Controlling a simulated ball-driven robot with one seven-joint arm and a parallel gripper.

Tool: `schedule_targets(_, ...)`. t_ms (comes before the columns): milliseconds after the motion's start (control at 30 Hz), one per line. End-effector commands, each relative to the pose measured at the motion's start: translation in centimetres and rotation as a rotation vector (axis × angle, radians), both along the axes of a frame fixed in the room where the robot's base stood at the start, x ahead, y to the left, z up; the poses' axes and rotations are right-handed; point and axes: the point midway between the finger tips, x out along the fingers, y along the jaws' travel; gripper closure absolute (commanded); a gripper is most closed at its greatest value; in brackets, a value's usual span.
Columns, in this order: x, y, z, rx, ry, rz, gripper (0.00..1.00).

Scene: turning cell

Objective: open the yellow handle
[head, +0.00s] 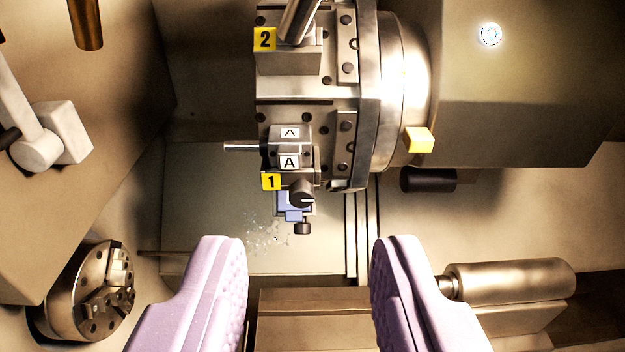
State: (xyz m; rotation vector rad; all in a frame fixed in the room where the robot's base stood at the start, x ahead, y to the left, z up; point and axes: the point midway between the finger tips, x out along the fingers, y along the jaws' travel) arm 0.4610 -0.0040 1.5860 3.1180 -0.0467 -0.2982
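My gripper (308,245) shows at the bottom of the head view, with two lilac, textured fingers spread wide apart. It is open and nothing is held between the fingers. No clear handle shape in yellow shows in this view. A small plain yellow block (419,140) sits at the lower right of the round turret body, above and right of my right finger and apart from it. I cannot tell whether it is the yellow handle. The other yellow pieces are flat number plates, a 2 (264,39) and a 1 (271,181), on the turret.
The metal tool turret (305,88) fills the upper middle, with a blue tool holder (294,205) at its lower end. A jawed chuck (90,290) is at lower left. A metal cylinder (510,281) lies at lower right. A grey-white jointed arm (45,140) is at left.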

Motion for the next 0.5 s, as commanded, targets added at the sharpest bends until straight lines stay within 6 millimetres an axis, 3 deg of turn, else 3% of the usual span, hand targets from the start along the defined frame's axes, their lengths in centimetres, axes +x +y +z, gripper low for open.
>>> schedule_targets(33, -0.9, 0.1, -1.6, 0.005, 0.010, 0.008, 0.60)
schedule_targets(233, -2.2, 0.4, -1.6, 0.012, 0.040, 0.030, 0.60)
schedule_targets(367, -2.1, 0.5, -1.3, 0.011, 0.039, 0.030, 0.60)
schedule_targets(500, 0.0, 1.7, 0.2, -0.006, 0.035, 0.048, 0.60)
